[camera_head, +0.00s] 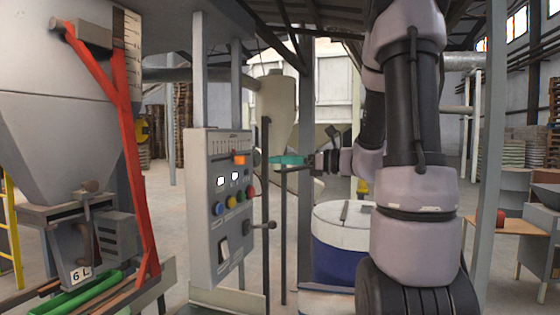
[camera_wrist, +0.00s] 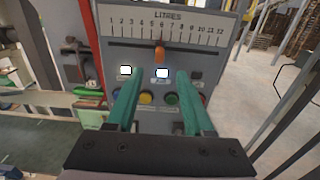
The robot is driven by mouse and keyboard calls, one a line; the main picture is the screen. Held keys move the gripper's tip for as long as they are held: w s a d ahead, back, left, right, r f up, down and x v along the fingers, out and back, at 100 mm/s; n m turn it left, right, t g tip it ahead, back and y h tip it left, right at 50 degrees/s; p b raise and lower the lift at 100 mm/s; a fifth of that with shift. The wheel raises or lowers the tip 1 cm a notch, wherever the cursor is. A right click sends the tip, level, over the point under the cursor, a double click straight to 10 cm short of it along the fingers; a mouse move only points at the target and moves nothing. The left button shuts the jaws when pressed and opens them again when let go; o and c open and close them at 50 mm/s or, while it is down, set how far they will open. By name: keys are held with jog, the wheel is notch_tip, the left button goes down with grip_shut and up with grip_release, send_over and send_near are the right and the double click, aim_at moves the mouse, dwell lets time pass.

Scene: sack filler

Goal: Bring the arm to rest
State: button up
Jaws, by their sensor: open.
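My gripper (camera_head: 272,160) has teal fingers and is held out level in front of the grey control panel (camera_head: 205,180), at the end of my bent arm. In the wrist view my gripper (camera_wrist: 155,80) is open, with nothing between its fingers. The fingers point at the panel, whose LITRES scale (camera_wrist: 165,28) runs from 1 to 12. The orange slider knob (camera_wrist: 160,52) stands near 6, beyond the fingertips. I cannot tell the exact gap between fingertips and panel. Two lit white displays (camera_wrist: 162,74) and several coloured buttons (camera_wrist: 145,97) sit below the scale, partly hidden by the fingers.
A grey hopper (camera_head: 60,140) with a 6 L label and a red bar (camera_head: 125,110) stands at the left. A lever (camera_head: 262,226) juts from the panel's right side. A white-and-blue drum (camera_head: 335,260) stands behind my arm. Posts (camera_head: 490,130) rise nearby.

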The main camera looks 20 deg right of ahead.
jog(key=shift+a, duration=0.1)
jog(key=s+a+f+n+g+h, duration=0.2)
jog(key=s+a+n+g, duration=0.2)
jog(key=s+n, duration=0.25)
jog(key=s+a+f+n+g+h, duration=0.1)
jog(key=s+a+n+g+h, duration=0.3)
jog(key=s, duration=0.3)
jog(key=s+d+r+n+t+h, duration=0.1)
jog(key=s+d+n+t+h, duration=0.3)
jog(key=n, duration=0.6)
jog(key=s+d+h, duration=0.1)
jog(key=d+h, duration=0.1)
jog(key=d, duration=0.1)
jog(key=shift+s+d+r+n+t+h, duration=0.15)
jog(key=shift+s+d+n+t+h, duration=0.1)
jog(key=shift+s+n+t+h, duration=0.1)
dwell(1.7)
